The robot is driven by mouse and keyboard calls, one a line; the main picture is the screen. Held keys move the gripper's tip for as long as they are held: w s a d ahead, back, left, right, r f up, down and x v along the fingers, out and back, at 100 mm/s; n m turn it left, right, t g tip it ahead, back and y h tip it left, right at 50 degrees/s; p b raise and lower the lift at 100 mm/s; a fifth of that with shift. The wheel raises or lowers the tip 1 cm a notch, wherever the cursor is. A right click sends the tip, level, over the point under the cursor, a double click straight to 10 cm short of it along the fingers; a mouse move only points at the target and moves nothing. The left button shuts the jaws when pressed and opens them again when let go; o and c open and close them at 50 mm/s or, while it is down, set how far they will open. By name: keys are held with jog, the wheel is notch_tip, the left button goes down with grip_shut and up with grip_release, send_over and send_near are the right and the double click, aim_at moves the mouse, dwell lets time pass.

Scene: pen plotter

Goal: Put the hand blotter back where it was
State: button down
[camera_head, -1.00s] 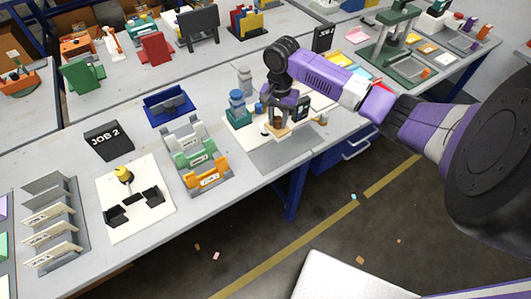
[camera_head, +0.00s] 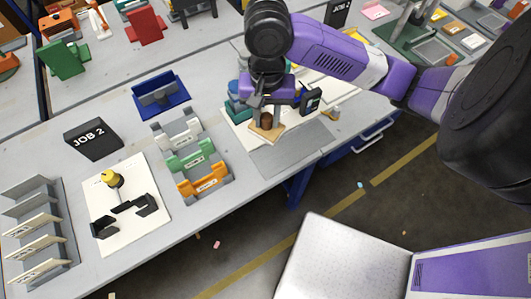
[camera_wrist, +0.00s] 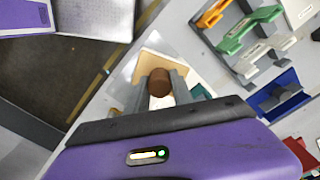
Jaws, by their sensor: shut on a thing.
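The hand blotter (camera_head: 266,132) has a pale wooden base and a round brown knob. In the head view it is at the white board's front edge, beside the grey mat (camera_head: 291,150). My gripper (camera_head: 266,112) points down from above and is shut on the blotter's knob. In the wrist view the brown knob (camera_wrist: 159,82) sits between my two grey fingers, with the wooden base behind it. I cannot tell whether the base touches the board or hangs slightly above it.
A teal holder (camera_head: 238,106) stands close left of my gripper, and a small dark device (camera_head: 311,101) close right. Green (camera_head: 190,156) and orange (camera_head: 204,181) racks stand further left. A white board with a yellow-topped stamp (camera_head: 112,180) lies beyond them. The grey mat is clear.

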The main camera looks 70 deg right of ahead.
notch_tip(320, 180, down, 18)
jog(key=shift+f, duration=0.25)
dwell(0.4)
jog(key=shift+f+b, duration=0.2)
jog(key=shift+b, duration=0.15)
jog(key=c, duration=1.1)
grip_release()
jog(key=shift+r, duration=0.1)
